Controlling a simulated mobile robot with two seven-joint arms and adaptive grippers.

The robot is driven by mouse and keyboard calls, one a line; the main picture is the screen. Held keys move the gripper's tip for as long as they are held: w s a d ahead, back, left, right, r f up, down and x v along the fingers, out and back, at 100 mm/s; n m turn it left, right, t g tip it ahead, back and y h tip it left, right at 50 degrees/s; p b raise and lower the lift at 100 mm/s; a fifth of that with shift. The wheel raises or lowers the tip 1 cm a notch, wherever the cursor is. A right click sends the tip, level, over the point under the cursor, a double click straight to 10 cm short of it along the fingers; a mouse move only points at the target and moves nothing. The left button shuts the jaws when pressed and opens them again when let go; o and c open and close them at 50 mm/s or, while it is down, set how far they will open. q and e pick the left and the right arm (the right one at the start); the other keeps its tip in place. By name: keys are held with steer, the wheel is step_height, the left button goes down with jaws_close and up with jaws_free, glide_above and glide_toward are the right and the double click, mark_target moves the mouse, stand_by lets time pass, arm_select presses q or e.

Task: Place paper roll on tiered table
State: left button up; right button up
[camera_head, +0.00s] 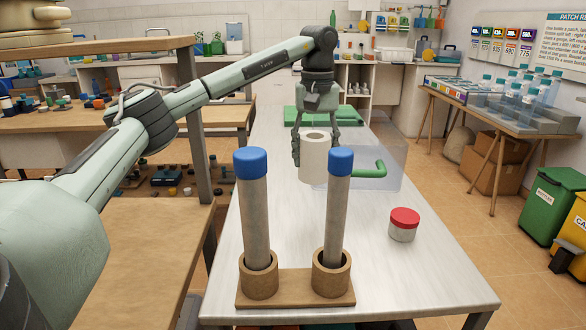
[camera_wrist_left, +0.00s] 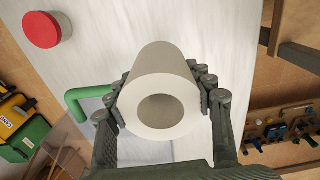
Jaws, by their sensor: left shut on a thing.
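A white paper roll (camera_head: 313,160) is upright in my left gripper (camera_head: 314,148), above the white table (camera_head: 262,215). The fingers close around its upper sides. In the left wrist view I look down its open core, with the roll (camera_wrist_left: 161,103) between the fingers of my left gripper (camera_wrist_left: 163,85). A wooden tiered table (camera_head: 140,245) stands at the left, with a lower top and a raised upper shelf (camera_head: 120,45) on a dark post. My left arm hides part of it. My right gripper is not in view.
Two blue-capped tubes (camera_head: 255,215) stand in a wooden holder (camera_head: 296,290) at the white table's front. A red-lidded jar (camera_head: 404,225) is at right. A clear bin with a green handle (camera_head: 375,168) sits beside the roll. The tiered table's near lower top looks clear.

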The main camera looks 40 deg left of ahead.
arm_select(q)
steer(key=a+f, duration=0.3)
steer(key=s+a+f, duration=0.1)
steer(key=a+f, duration=0.2)
steer(key=s+a+f+p, duration=0.1)
steer(key=a+f, duration=0.2)
steer(key=shift+f, duration=0.3)
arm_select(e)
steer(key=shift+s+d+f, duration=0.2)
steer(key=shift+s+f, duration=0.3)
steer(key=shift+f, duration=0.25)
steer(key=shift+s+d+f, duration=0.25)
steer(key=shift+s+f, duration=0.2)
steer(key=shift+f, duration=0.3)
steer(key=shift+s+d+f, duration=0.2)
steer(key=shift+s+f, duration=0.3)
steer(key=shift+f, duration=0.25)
arm_select(q)
steer(key=o, duration=1.2)
steer(key=shift+o, duration=0.2)
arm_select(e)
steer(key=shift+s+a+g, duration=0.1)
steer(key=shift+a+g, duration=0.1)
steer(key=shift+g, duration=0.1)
arm_select(q)
steer(key=shift+w, duration=0.1)
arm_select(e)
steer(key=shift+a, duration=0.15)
